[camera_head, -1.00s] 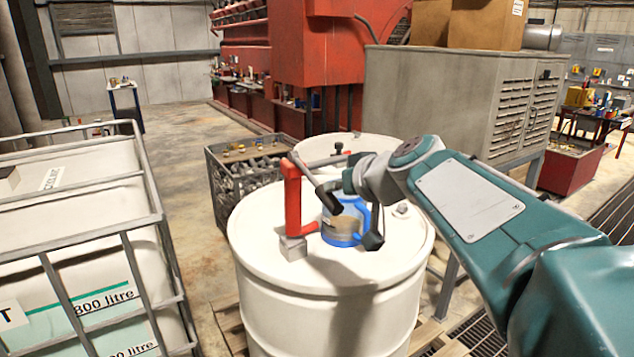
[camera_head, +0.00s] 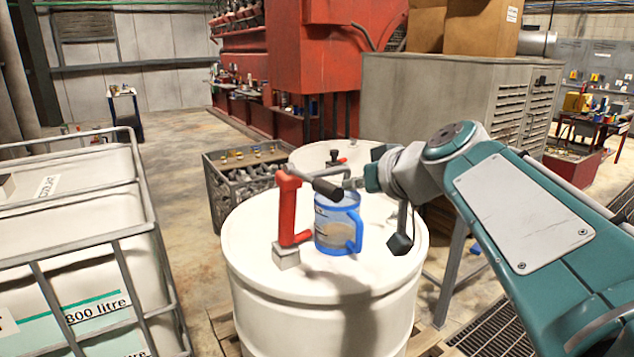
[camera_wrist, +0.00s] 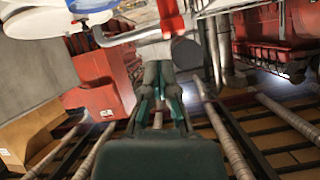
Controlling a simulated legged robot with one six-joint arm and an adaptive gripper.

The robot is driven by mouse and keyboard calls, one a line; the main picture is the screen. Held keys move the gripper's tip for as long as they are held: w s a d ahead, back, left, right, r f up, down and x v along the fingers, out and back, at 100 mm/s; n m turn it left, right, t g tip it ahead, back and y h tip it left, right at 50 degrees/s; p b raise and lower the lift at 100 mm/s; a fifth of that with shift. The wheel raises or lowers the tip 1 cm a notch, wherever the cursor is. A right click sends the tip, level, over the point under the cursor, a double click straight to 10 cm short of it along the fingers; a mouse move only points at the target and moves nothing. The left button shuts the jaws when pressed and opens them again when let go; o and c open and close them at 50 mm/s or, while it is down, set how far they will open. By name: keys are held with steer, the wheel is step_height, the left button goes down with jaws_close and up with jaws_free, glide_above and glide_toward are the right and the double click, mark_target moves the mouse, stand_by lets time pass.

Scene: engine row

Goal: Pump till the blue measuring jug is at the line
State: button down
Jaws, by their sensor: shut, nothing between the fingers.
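The red hand pump (camera_head: 290,212) stands on the white drum (camera_head: 250,250). Its lever ends in a black grip (camera_head: 327,189), nearly level above the jug. The blue measuring jug (camera_head: 338,238) stands upright on the drum, right of the pump spout. Something tan shows inside it; I cannot make out the line or the exact level. In the wrist view, my gripper (camera_wrist: 159,68) has its fingers together and empty. The black grip (camera_wrist: 186,52) shows just beyond the fingertips, to their right; I cannot tell if they touch. In the head view, my gripper is right of the grip.
A second white drum (camera_head: 310,157) stands behind. A caged white tank (camera_head: 85,235) fills the left. Open floor lies between tank and crate.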

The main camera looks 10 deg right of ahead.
steer(key=shift+s+d+r, duration=0.1)
steer(key=shift+s+d, duration=0.15)
steer(key=shift+s, duration=0.65)
steer(key=shift+s+d+f, duration=0.1)
steer(key=shift+s+d, duration=0.15)
steer(key=shift+s, duration=0.6)
steer(key=shift+s+d+r, duration=0.1)
steer(key=shift+s+d, duration=0.15)
steer(key=shift+s, duration=0.65)
steer(key=shift+a, duration=0.3)
steer(key=shift+d, duration=0.15)
steer(key=shift+r, duration=0.1)
